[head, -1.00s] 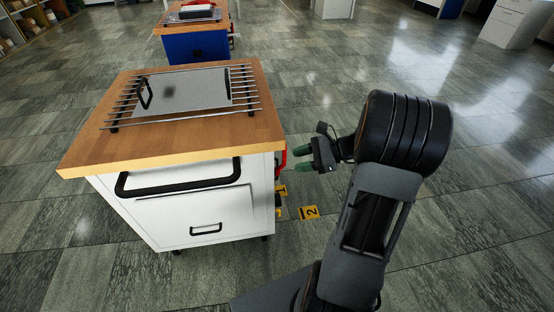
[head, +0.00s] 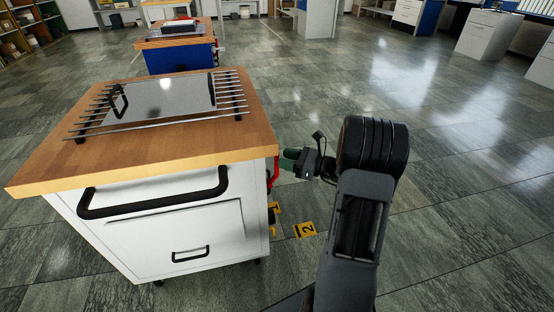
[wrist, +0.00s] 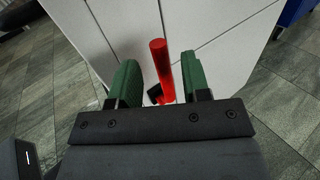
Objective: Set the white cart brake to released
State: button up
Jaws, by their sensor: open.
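The white cart (head: 160,235) with a wooden top stands at the left in the head view. Its red brake lever (head: 274,172) is on the right side, partly hidden by the cart's edge and my gripper. In the wrist view the red lever (wrist: 163,68) stands up from a dark mount against the white panel, tilted slightly. My gripper (head: 288,160) is beside the cart's right side. In the wrist view my gripper (wrist: 158,85) is open, and the lever shows between its two green fingers. I cannot tell whether either finger touches it.
A rack with a metal plate (head: 165,97) lies on the cart top. A black handle (head: 150,203) sticks out at the cart's front. A blue cart (head: 180,58) stands behind. The floor to the right is clear.

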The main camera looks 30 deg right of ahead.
aim_at(277, 173)
jog(key=shift+b+x, duration=0.35)
jog(key=shift+x, duration=1.5)
jog(key=shift+c, duration=0.3)
grip_shut()
